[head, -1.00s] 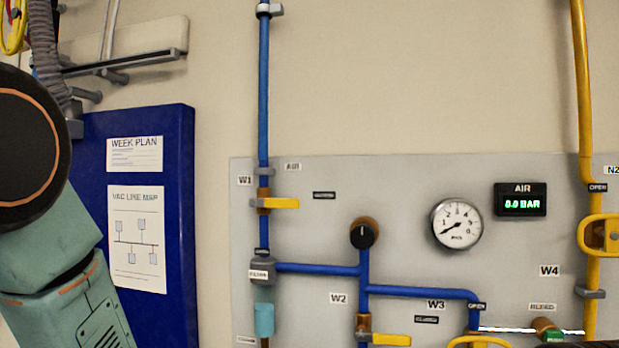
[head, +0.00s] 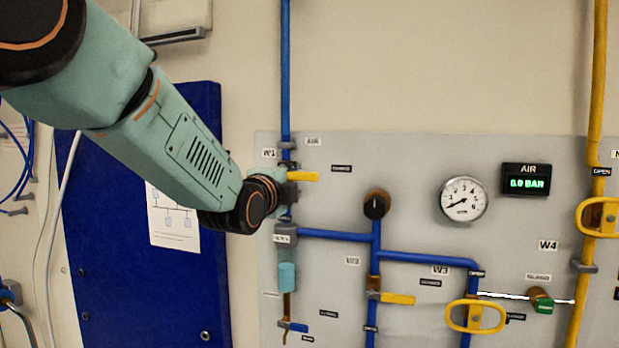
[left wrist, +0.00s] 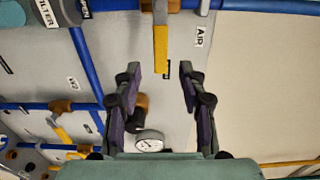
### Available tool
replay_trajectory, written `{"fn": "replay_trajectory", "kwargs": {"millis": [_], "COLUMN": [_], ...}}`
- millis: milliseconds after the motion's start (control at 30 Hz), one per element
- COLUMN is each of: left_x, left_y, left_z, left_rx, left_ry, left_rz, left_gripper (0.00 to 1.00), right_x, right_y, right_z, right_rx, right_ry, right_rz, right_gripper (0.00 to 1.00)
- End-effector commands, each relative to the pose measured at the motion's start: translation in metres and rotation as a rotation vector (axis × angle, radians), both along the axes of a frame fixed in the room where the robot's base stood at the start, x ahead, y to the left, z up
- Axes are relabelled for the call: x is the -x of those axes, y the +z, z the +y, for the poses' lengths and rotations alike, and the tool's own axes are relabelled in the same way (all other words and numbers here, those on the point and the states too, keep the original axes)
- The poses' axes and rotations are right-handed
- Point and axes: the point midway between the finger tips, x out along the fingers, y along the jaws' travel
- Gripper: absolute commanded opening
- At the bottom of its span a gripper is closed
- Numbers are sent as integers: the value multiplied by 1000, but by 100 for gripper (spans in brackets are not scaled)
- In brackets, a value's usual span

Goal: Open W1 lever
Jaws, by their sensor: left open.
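The yellow W1 lever (head: 303,177) points right, level, across the upright blue pipe at the panel's upper left. My left gripper (head: 287,190) is at the valve, mostly hidden behind my own wrist in the head view. In the left wrist view my left gripper (left wrist: 160,70) is open, with one finger on each side of the yellow lever's free end (left wrist: 161,50). Gaps show on both sides, and I see no contact. My right gripper is not in view.
Below are the W2 yellow lever (head: 398,299), the W3 yellow handle (head: 476,316) and a dark round knob (head: 376,205). A gauge (head: 464,199) and an AIR display reading 0.0 BAR (head: 526,182) are to the right. A blue board (head: 100,260) stands left of the panel.

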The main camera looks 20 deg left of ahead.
Motion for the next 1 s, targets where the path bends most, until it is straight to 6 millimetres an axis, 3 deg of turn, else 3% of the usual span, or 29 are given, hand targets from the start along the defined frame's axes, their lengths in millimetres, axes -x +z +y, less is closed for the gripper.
{"fn": "replay_trajectory", "kwargs": {"millis": [533, 1000], "left_x": [-63, -74], "left_y": [1, 0], "left_z": [-6, -8], "left_rx": [-3, -3], "left_ry": [-3, -4], "left_rz": [2, 1], "left_gripper": [42, 42], "right_x": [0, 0], "right_y": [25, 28], "right_z": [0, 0], "right_rx": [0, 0], "right_ry": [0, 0], "right_rz": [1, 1], "right_gripper": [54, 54]}}
